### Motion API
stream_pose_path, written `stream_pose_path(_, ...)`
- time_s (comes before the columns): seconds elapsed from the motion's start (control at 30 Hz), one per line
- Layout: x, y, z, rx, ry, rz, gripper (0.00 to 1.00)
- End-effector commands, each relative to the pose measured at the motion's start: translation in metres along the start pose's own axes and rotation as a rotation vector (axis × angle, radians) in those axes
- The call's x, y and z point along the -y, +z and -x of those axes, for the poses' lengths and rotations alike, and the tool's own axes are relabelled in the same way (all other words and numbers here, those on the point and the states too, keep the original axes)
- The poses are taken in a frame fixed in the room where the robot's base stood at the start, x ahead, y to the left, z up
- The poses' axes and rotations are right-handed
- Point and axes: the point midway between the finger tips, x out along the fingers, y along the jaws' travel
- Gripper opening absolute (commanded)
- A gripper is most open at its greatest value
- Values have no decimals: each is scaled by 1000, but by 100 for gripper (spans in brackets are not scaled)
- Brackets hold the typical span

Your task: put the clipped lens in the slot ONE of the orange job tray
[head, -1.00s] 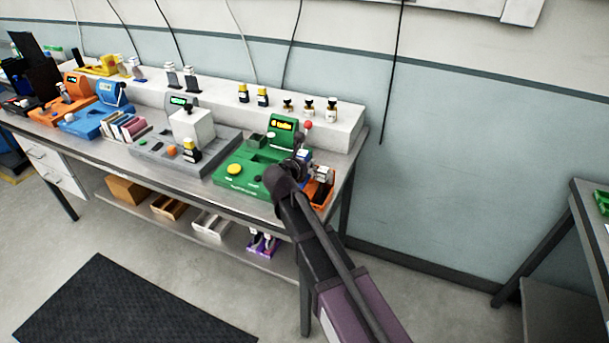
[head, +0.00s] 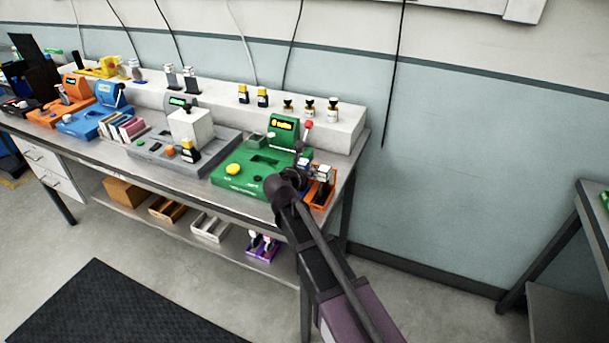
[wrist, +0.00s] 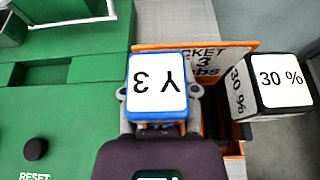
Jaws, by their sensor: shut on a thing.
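My gripper (wrist: 160,98) is shut on a small block with a blue body and a white top marked "Y 3" (wrist: 157,88), which I take to be the clipped lens. The block also shows in the head view (head: 304,162). The orange job tray (wrist: 236,148) lies below and to the right, at the bench's right end; it shows in the head view too (head: 320,198). The held block overlaps the tray's left edge in the wrist view. Its height above the tray and the slot ONE marking cannot be made out.
A black block labelled "30 %" (wrist: 280,85) stands at the tray's right side. A green station (head: 245,178) with a red-knobbed lever (head: 308,125) is just left of the tray. Small bottles (head: 309,106) stand on the white shelf behind. Bare floor lies right of the bench.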

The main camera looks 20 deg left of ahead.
Motion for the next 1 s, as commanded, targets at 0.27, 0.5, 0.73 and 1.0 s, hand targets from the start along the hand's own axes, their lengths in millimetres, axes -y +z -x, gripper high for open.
stream_pose_path(0.27,0,-1,-1,0,-1,0,0)
stream_pose_path(0.5,1,-4,-2,0,-1,0,0)
stream_pose_path(0.73,1,-3,-2,0,-1,-1,74)
stream_pose_path(1.0,1,-3,-2,0,-2,-1,74)
